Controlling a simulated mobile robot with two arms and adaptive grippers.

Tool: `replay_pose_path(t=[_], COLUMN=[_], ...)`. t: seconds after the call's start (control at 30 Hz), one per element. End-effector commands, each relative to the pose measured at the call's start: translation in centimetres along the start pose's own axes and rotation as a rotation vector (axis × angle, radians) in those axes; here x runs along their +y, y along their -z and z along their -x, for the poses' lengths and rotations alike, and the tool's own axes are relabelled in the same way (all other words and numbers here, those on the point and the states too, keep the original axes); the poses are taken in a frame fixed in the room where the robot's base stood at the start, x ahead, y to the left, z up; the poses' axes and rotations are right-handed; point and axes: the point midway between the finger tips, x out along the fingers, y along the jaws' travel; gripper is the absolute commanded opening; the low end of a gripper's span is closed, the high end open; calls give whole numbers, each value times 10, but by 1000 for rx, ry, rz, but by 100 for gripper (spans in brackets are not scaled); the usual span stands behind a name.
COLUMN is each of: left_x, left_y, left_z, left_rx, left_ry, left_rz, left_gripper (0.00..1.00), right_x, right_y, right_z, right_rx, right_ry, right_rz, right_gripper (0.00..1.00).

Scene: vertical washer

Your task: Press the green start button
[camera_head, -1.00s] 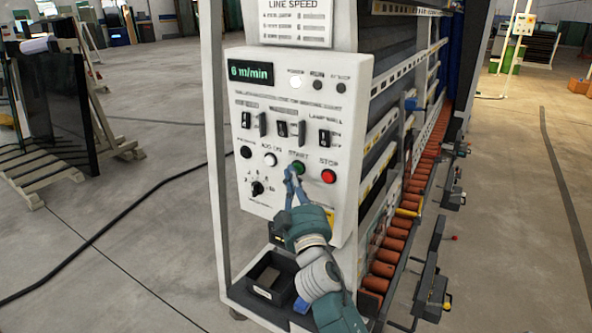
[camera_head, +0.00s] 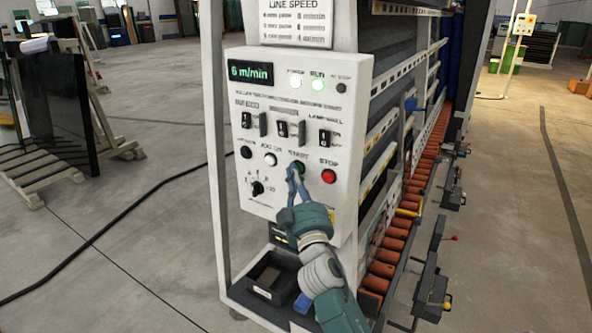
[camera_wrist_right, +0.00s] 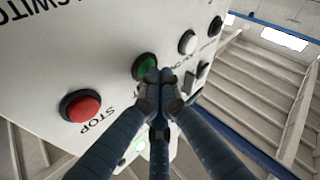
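The green start button (camera_head: 299,167) is on the white control panel (camera_head: 225,120), left of the red stop button (camera_head: 328,176). My right gripper (camera_head: 293,175) reaches up to it from below, and its fingertips overlap the button's lower left edge. In the right wrist view the green button (camera_wrist_right: 146,66) shows just beyond the tips of my right gripper (camera_wrist_right: 160,80). The blue fingers are drawn together at the tips with nothing between them. I cannot tell whether they still touch the button. The RUN lamp (camera_head: 318,84) is lit green. My left gripper is not in view.
The display (camera_head: 250,72) reads 6 m/min. Switches and a black dial (camera_head: 257,188) sit left of the button. A dark tray (camera_head: 268,277) is below the panel. Orange rollers (camera_head: 396,233) run along the machine's right side. The floor at left has a black cable.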

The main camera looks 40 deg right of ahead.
Motion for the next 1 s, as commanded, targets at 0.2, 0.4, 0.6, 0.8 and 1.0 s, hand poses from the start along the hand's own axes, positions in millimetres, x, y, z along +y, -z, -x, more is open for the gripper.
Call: replay_pose_path(t=[0.2,0.4,0.6,0.8,1.0], left_x=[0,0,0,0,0], left_y=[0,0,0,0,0], left_z=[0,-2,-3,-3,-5], left_rx=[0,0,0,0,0], left_ry=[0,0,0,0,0], left_rz=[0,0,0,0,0], left_gripper=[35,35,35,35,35], right_x=[0,-6,-9,-9,-16], right_y=[1,5,8,9,14], right_z=[1,9,13,13,22], right_rx=[0,-1,-2,-1,0], right_ry=[-2,-2,-1,-1,0], right_rz=[1,0,1,1,-2], right_gripper=[0,0,0,0,0])
